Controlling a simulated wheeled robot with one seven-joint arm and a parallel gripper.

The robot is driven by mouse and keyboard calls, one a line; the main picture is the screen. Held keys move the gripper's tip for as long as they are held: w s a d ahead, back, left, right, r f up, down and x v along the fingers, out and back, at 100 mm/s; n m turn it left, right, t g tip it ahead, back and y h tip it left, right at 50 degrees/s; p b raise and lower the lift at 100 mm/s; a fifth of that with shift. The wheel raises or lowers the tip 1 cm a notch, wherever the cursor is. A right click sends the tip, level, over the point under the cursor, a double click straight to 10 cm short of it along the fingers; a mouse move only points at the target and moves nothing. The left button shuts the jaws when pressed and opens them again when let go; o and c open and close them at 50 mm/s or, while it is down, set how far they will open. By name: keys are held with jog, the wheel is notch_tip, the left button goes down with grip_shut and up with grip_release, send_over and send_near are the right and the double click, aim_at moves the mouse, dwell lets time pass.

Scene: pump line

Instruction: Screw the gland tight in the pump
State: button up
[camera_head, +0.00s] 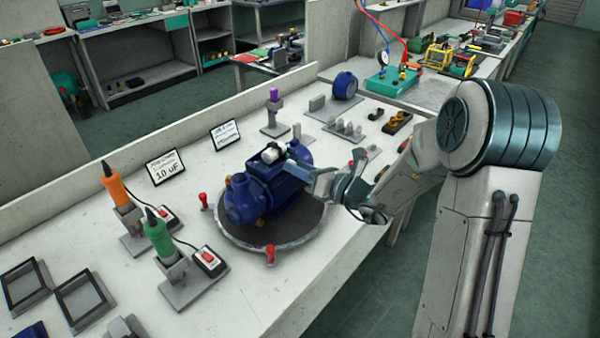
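The blue pump (262,188) sits on a round dark turntable (300,228) on the bench. A white cylindrical part (272,153) lies in the open top of the pump. My gripper (300,170) reaches in from the right, its fingertips close against the pump's right side near the top. I cannot make out the gland; it may be hidden by the fingers or too small to see. Whether the fingers are open or shut on something is not clear from this view.
Orange (115,187) and green (160,238) screwdrivers stand in holders left of the pump. A purple-topped tool (274,98) stands behind. Small grey parts (346,128) and a blue motor piece (345,85) lie farther back. Empty black trays (82,298) lie front left.

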jog(key=shift+n+b, duration=0.7)
jog(key=shift+n, duration=0.3)
jog(key=n+b, duration=0.3)
jog(key=b, duration=0.1)
jog(key=shift+f+b, duration=0.1)
jog(key=shift+b, duration=0.25)
jog(key=shift+n, duration=0.3)
